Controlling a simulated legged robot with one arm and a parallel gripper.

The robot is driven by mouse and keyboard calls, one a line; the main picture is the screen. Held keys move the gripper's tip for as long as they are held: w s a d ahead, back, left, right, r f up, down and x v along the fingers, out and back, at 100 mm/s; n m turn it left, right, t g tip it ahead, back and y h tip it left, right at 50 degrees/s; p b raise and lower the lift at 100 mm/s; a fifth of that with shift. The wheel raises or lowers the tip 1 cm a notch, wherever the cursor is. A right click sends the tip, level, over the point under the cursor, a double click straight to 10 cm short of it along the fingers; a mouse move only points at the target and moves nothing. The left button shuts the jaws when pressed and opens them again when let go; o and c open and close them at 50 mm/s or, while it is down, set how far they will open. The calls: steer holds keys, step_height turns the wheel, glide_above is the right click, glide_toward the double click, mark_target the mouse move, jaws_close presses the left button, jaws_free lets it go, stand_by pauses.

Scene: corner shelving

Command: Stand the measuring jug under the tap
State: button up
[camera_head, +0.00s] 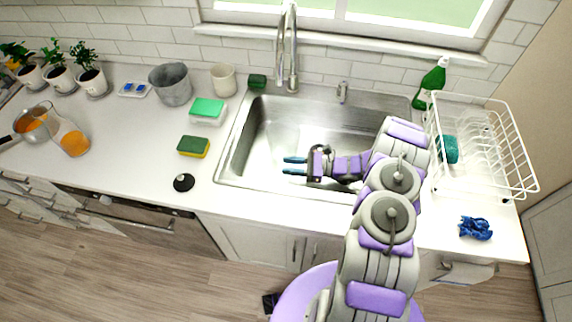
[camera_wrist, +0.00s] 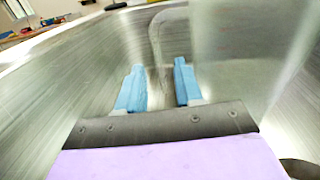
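The silver tap (camera_head: 291,48) rises behind the sink, below the window. My gripper (camera_head: 294,166) is inside the sink basin, low over its floor, with its blue fingers pointing left. In the wrist view the two fingers (camera_wrist: 159,88) are apart, with nothing between them.
The steel sink (camera_head: 228,164) has a white dish rack (camera_head: 531,188) to its right. Left of it are a green sponge with yellow (camera_head: 194,146), a dark round object (camera_head: 183,182), a grey bucket (camera_head: 171,85) and a pan (camera_head: 33,125) near the jug. The front-left counter is clear.

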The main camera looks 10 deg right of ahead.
steer(key=v, duration=0.5)
steer(key=shift+s+p, duration=0.15)
steer(key=shift+p, duration=0.2)
steer(key=s+a+r+n+g+h, duration=0.2)
steer(key=s+a+r+n+g, duration=0.15)
steer(key=r, duration=0.35)
steer(key=s+a+r+n+g+h, duration=0.25)
steer(key=s+a+r+n, duration=0.2)
steer(key=r, duration=0.35)
steer(key=s+a+r+n+g+h, duration=0.1)
steer(key=s+a+r+n+g, duration=0.25)
steer(key=r, duration=0.35)
steer(key=s+d+r+n+t+h, duration=0.1)
steer(key=s+d+r+n+h, duration=0.1)
steer(key=s, duration=0.5)
steer(key=s+d+r+n+h, duration=0.2)
steer(key=s+r+n+h, duration=0.2)
steer(key=s+h, duration=0.2)
steer(key=s+d+r+n+t+h, duration=0.1)
steer(key=s+d+r+n+h, duration=0.1)
steer(key=s, duration=0.8)
steer(key=shift+s+r+n+t+h, duration=0.2)
steer(key=shift+r+n+t+h, duration=0.15)
steer(key=shift+r+n+h, duration=0.5)
